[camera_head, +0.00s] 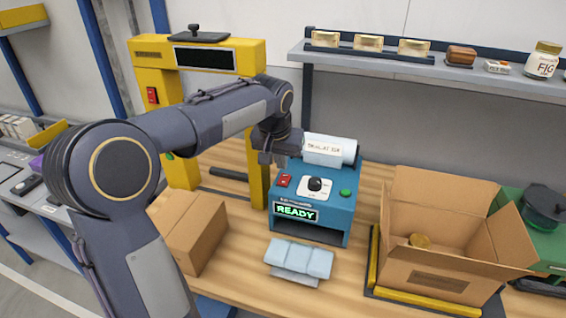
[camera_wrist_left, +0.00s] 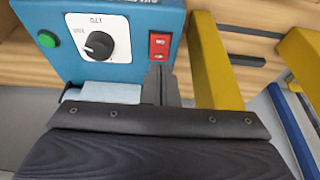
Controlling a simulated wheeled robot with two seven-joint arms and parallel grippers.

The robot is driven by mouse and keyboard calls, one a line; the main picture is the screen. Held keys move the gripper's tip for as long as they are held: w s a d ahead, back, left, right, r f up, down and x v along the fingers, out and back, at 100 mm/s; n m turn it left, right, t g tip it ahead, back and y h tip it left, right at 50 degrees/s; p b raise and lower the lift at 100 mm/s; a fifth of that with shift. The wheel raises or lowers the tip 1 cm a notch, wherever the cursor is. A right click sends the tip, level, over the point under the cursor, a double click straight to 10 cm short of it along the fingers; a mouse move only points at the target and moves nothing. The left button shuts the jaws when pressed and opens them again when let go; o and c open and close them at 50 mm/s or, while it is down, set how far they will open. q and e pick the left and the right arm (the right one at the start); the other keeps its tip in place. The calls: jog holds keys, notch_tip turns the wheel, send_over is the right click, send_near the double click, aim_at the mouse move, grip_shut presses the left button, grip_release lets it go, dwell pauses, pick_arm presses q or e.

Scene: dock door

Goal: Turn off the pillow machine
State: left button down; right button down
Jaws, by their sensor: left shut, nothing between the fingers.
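The pillow machine (camera_head: 313,195) is a blue box on the wooden bench, with a white film roll on top. Its display (camera_head: 296,211) is lit and reads READY. A red rocker switch (camera_head: 284,181) sits at the left of its sloped panel, beside a black knob (camera_head: 316,184) and a green button (camera_head: 345,193). My left gripper (camera_head: 274,160) is shut and empty, just above the red switch. In the left wrist view, its fingertips (camera_wrist_left: 160,72) are at the lower edge of the red switch (camera_wrist_left: 159,45); I cannot tell whether they touch. My right gripper is not in view.
Pale air pillows (camera_head: 299,259) lie in front of the machine. An open cardboard box (camera_head: 440,225) stands to the right and a closed carton (camera_head: 187,232) to the left. A yellow frame (camera_head: 256,180) stands close to the machine's left. A shelf (camera_head: 420,65) hangs behind.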

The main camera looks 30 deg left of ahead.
aim_at(285, 175)
pick_arm(q)
jog(key=v, duration=0.9)
jog(key=shift+s+r, duration=0.1)
jog(key=shift+r, duration=0.1)
jog(key=shift+w+a+r+p, duration=0.15)
jog(key=shift+w+a+p, duration=0.25)
jog(key=shift+w, duration=0.3)
jog(key=x, duration=1.3)
jog(key=shift+s+d+f+p, duration=0.15)
jog(key=shift+d+f+p, duration=0.05)
jog(key=shift+f+p, duration=0.2)
jog(key=shift+f, duration=0.15)
